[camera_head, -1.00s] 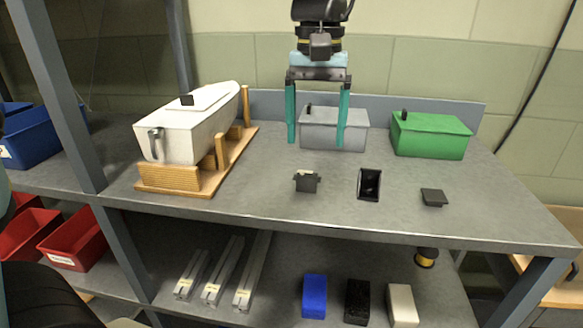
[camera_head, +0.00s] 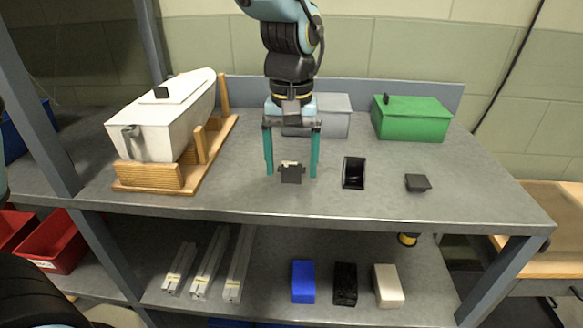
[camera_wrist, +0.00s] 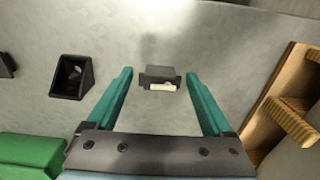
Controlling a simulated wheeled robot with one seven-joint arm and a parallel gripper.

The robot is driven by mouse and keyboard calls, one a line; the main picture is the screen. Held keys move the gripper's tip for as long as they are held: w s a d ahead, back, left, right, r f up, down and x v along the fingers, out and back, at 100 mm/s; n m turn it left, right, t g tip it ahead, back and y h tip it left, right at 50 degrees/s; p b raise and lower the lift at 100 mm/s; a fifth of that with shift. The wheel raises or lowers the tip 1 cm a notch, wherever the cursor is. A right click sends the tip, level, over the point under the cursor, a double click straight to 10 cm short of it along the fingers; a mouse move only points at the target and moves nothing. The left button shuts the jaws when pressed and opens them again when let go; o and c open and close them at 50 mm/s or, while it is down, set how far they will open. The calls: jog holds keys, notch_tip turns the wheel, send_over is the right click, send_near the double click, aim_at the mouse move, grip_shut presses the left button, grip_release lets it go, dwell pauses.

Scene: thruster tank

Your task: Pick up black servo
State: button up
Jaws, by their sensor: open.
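The black servo (camera_head: 291,173) is a small dark block with a pale label on the grey bench top, near the front edge. My gripper (camera_head: 291,174) is open, with its two teal fingers pointing down on either side of the servo in the head view. In the wrist view the servo (camera_wrist: 160,78) lies between the lines of the two fingers, just beyond their tips (camera_wrist: 158,72), with its white label showing. The fingers do not touch it there. I cannot tell the exact height of the fingertips above the bench.
A black open bracket (camera_head: 353,172) and a small dark plate (camera_head: 417,182) lie right of the servo. A green box (camera_head: 411,120) and a grey box (camera_head: 335,122) stand at the back. A white hull (camera_head: 160,125) rests on a wooden stand (camera_head: 150,178) at left.

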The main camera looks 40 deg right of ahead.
jog(key=shift+f, duration=0.7)
jog(key=c, duration=1.2)
